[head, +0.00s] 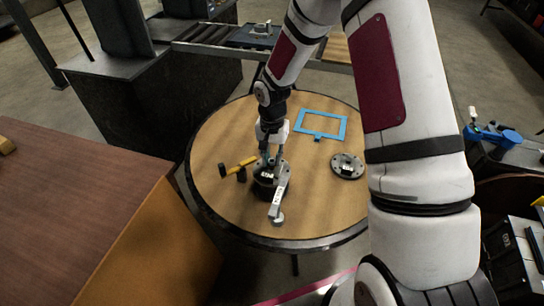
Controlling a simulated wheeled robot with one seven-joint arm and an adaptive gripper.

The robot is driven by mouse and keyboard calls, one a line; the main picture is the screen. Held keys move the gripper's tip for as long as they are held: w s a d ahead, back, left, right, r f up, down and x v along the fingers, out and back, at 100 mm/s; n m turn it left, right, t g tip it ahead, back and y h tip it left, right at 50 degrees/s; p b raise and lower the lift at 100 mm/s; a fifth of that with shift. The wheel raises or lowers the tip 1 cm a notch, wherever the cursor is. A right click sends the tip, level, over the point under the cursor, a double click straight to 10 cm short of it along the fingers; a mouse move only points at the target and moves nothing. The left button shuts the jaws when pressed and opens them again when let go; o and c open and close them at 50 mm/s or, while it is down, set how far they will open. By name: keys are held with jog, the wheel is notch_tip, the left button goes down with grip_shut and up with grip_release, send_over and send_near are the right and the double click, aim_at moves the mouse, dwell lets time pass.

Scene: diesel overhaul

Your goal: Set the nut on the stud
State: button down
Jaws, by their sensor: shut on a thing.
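My gripper (271,158) points down over the round table, right above a dark round fixture (267,189). It is shut on the nut, which is too small and too covered by the fingers to make out. The stud is not clear either; the fingers hide the middle of the fixture. A light label shows on the fixture under the fingertips. Whether the nut touches a stud, I cannot tell.
On the round table (215,135) lie a yellow-handled hammer (240,164), a grey bar (278,203) against the fixture's front, a dark flange with holes (347,166) and a blue frame (320,124). A brown table (70,215) stands at left.

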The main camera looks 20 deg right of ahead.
jog(key=shift+f, duration=0.55)
dwell(0.4)
dwell(0.5)
jog(key=c, duration=1.3)
grip_release()
jog(key=shift+c, duration=0.2)
jog(key=shift+r, duration=0.1)
notch_tip(320, 180, up, 12)
